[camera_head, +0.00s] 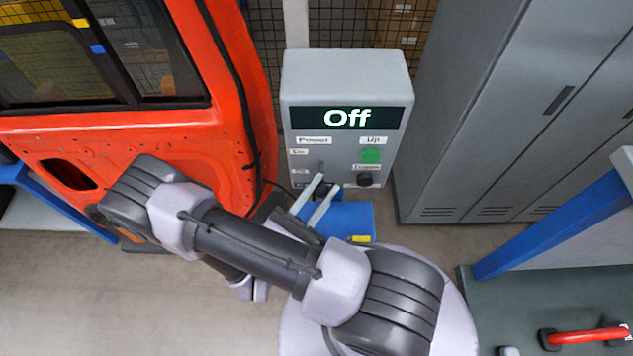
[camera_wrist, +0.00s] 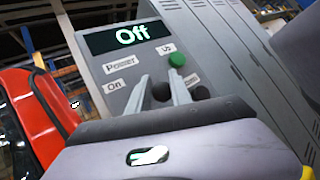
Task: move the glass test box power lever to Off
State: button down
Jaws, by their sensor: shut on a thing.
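The glass test box (camera_head: 345,82) is a grey cabinet, and its display (camera_head: 347,117) reads "Off". The same display (camera_wrist: 130,35) reads "Off" in the wrist view. The power lever sits under the "Power" label; its dark round knob (camera_wrist: 162,91) shows between my two fingers in the wrist view. My gripper (camera_head: 326,184) is at the lower left of the panel in the head view, with both pale fingers at the lever. In the wrist view my gripper (camera_wrist: 160,90) is shut on the lever knob. The fingers partly hide the lever and the lower label.
A green Up button (camera_head: 371,156) and a dark knob-like Down button (camera_head: 365,180) are close to the right of my fingers. An orange-red car door (camera_head: 230,130) stands left. Grey lockers (camera_head: 500,120) stand right. A blue beam (camera_head: 550,225) is at lower right.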

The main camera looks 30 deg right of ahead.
jog(key=shift+w+d+f+m+g+h, duration=0.1)
jog(key=shift+f+m+g+h, duration=0.15)
jog(key=shift+m, duration=0.2)
jog(key=shift+w+f+m+g+h, duration=0.1)
jog(key=shift+f+m+g+h, duration=0.05)
jog(key=shift+m+g+h, duration=0.25)
jog(key=c, duration=1.5)
grip_release()
jog(key=shift+f, duration=0.1)
jog(key=o, duration=0.4)
jog(key=shift+w, duration=0.25)
jog(key=shift+o, duration=0.2)
jog(key=shift+w, duration=0.15)
jog(key=shift+s, duration=0.2)
jog(key=b+v, duration=0.1)
jog(key=v, duration=1.1)
jog(key=shift+b, duration=0.35)
